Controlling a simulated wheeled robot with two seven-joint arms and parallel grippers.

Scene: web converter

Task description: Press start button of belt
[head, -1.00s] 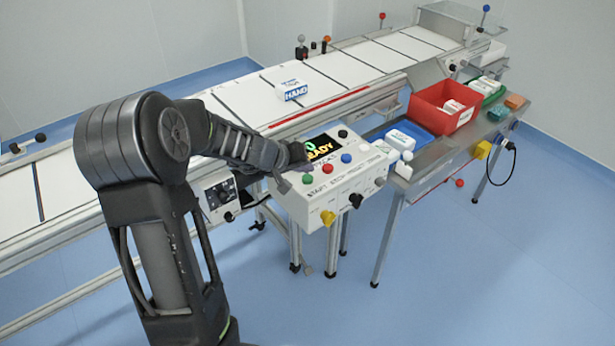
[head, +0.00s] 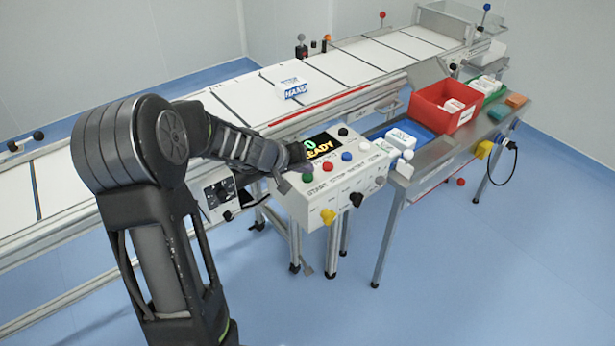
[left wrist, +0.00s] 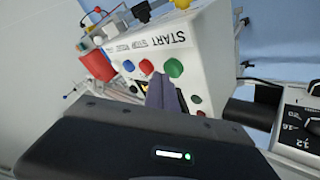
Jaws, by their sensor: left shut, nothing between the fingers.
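The white control panel (head: 290,203) stands in front of the belt (head: 345,66). Its display (head: 322,146) shows "0" and "READY". The green button (head: 307,177) sits above the word START, with a red button (head: 328,167) and a blue button (head: 346,157) to its right. My left gripper (head: 284,168) is shut and empty, at the panel's left end beside the green button. In the left wrist view the closed fingers (left wrist: 163,95) point toward the green button (left wrist: 174,67); contact cannot be told. My right gripper is not in view.
A white-and-blue box (head: 291,88) lies on the belt. A side table at the right holds a red bin (head: 432,115), a blue tray and a green tray. Yellow and black knobs stick out from the panel's front. The floor in front is clear.

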